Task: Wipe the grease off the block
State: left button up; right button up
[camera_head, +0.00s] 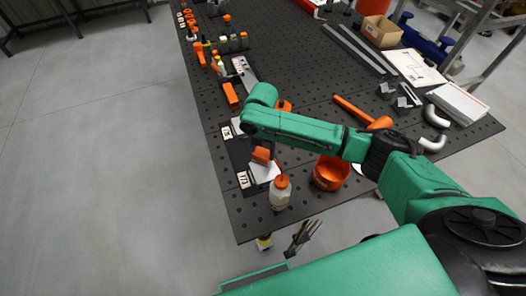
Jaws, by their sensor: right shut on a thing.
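My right gripper (262,146) is largely hidden by my green forearm and is shut on the pad. Grease on the block cannot be made out. What looks like my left gripper (303,237) hangs beyond the table's front edge, small and apart from everything; its jaw opening is unclear.
A bottle with an orange cap (280,194) and an orange bowl (331,173) stand close by at the front. An orange funnel (365,115), pipe elbows (436,116) and papers (415,68) lie to the right. Several tools line the far left edge.

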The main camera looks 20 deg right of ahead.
notch_tip(320, 180, up, 2)
jog(key=shift+r+p, duration=0.25)
jog(key=shift+p, duration=0.75)
jog(key=shift+w+r+b, duration=0.1)
jog(key=shift+r+b, duration=0.15)
jog(key=shift+b, duration=0.05)
jog(key=shift+r, duration=1.5)
jog(key=shift+r, duration=0.1)
notch_tip(320, 180, up, 3)
jog(key=shift+f, duration=0.1)
